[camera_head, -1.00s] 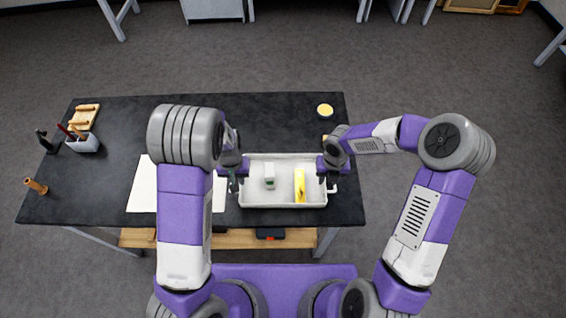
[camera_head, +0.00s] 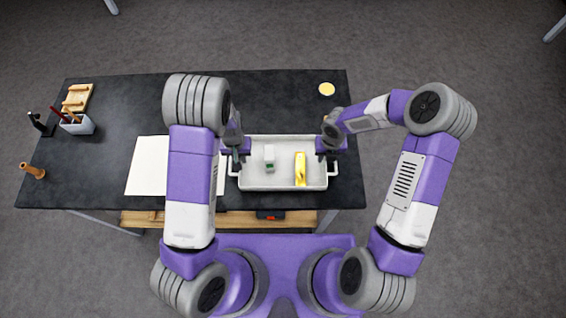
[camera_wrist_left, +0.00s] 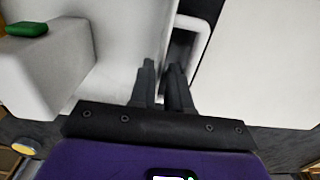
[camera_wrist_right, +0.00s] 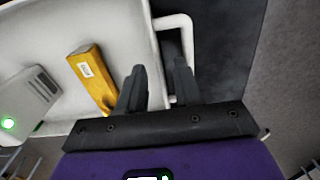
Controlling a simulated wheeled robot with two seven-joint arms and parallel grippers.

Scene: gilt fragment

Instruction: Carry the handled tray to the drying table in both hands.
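The white handled tray (camera_head: 283,186) lies on the dark worktable near its front edge, with a looped handle at each short end. My left gripper (camera_head: 237,160) is at the tray's left handle. In the left wrist view its fingers (camera_wrist_left: 162,78) are close together with a narrow gap; whether they grip the handle (camera_wrist_left: 205,35) is unclear. My right gripper (camera_head: 328,158) is at the right handle. In the right wrist view its fingers (camera_wrist_right: 160,82) stand apart around part of the handle (camera_wrist_right: 173,20). I cannot make out a drying table.
A gold bar (camera_head: 300,170) and a white block with a green part (camera_head: 269,158) lie in the tray. White paper (camera_head: 147,165) is on the left of the worktable (camera_head: 270,100). A holder with tools (camera_head: 78,125) and a yellow disc (camera_head: 327,89) stand farther off.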

